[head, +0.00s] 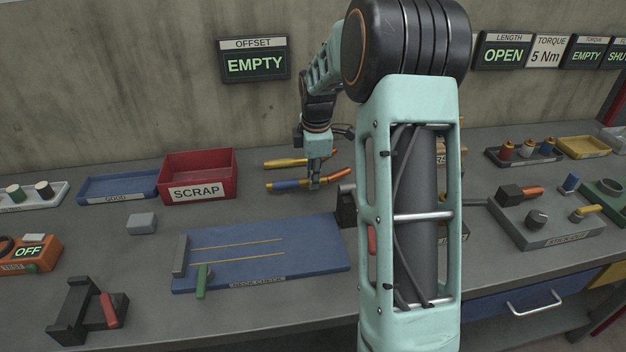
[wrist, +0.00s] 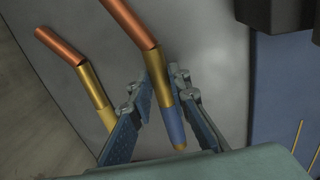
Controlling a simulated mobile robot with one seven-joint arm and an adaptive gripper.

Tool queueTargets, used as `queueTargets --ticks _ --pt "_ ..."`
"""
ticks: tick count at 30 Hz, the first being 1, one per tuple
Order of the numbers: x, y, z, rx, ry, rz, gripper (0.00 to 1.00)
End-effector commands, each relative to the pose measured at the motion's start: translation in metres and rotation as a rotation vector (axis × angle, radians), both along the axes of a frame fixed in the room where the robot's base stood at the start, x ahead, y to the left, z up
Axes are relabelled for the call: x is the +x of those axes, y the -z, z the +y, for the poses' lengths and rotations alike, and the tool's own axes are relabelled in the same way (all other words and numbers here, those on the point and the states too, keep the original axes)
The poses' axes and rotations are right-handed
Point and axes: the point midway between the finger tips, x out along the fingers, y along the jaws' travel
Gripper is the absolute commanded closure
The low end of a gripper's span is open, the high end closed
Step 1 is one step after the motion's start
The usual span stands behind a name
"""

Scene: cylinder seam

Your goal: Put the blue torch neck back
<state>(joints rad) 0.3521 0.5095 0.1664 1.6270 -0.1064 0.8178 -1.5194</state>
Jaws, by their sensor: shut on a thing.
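The blue torch neck (head: 288,184) is a bent tube with a blue sleeve, brass ends and a copper tip. It lies level at the back of the bench, and I cannot tell if it touches the surface. My gripper (head: 314,184) points down over it and is shut on its middle. In the wrist view the blue torch neck (wrist: 174,124) runs between the two fingers, its copper end pointing away up and left.
A red SCRAP bin (head: 197,177) and a blue tray (head: 117,187) stand to the left. A blue plate with two yellow lines (head: 262,268) lies in front. A dark block (head: 346,206) is close on the right. My arm hides part of the bench.

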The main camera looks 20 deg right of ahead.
Motion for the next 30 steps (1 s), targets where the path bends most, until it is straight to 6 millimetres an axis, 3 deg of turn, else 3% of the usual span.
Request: queueTargets --ticks 3,13,14,18,30 --pt "0.0006 0.0112 0.0002 -0.001 0.000 -0.003 1.00" --pt "0.0006 0.0150 0.0002 -0.001 0.000 -0.004 1.00" --pt "0.0002 0.0157 0.0003 0.000 0.000 -0.002 0.82" --pt "0.0000 0.0149 0.0003 0.000 0.000 -0.002 0.67" --pt "-0.0005 0.0075 0.0004 0.000 0.000 -0.002 0.66"
